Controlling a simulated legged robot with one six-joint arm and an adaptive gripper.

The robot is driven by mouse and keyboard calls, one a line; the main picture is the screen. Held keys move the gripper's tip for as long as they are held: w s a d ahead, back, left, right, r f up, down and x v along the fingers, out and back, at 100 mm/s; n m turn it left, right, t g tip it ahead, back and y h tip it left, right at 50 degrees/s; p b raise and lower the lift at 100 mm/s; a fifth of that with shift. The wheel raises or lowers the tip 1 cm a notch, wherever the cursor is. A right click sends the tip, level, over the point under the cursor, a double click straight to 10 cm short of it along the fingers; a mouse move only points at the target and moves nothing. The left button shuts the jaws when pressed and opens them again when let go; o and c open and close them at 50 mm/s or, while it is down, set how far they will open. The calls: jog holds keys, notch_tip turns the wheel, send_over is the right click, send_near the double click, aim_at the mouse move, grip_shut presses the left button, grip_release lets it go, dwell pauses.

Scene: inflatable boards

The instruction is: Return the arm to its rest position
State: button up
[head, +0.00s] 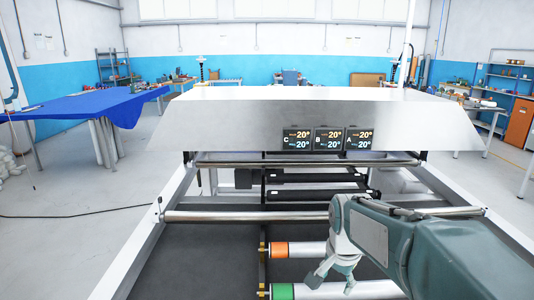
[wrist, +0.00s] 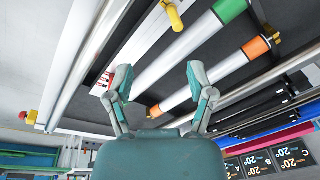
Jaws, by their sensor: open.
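My arm (head: 385,245) reaches in from the lower right of the head view, with its grey-green links over the machine frame. My gripper (head: 335,282) hangs downward at its end, above the rollers. In the wrist view my gripper (wrist: 152,84) has its two fingers spread wide, with nothing between them. The orange-ended roller (head: 305,249) and the green-ended roller (head: 308,291) lie beside and below it. The wrist view also shows the green-ended roller (wrist: 185,48) and the orange-ended roller (wrist: 215,78). Whether the fingers touch a roller cannot be told.
A sloped metal hood (head: 230,120) with three displays (head: 327,139) spans the machine ahead. A metal bar (head: 230,216) crosses the frame near my arm. A blue-covered table (head: 90,108) stands left, shelves and benches right. A red button (wrist: 32,117) shows in the wrist view.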

jog(key=s+r+n+t, duration=0.1)
jog(key=s+n, duration=0.3)
jog(key=s, duration=0.5)
jog(key=s+r+n+t, duration=0.2)
jog(key=s+n, duration=0.3)
jog(key=s, duration=0.5)
jog(key=shift+s+r+t, duration=0.15)
jog(key=shift+r+t, duration=0.1)
jog(key=shift+t, duration=0.15)
jog(key=shift+c, duration=0.9)
jog(key=shift+d, duration=0.15)
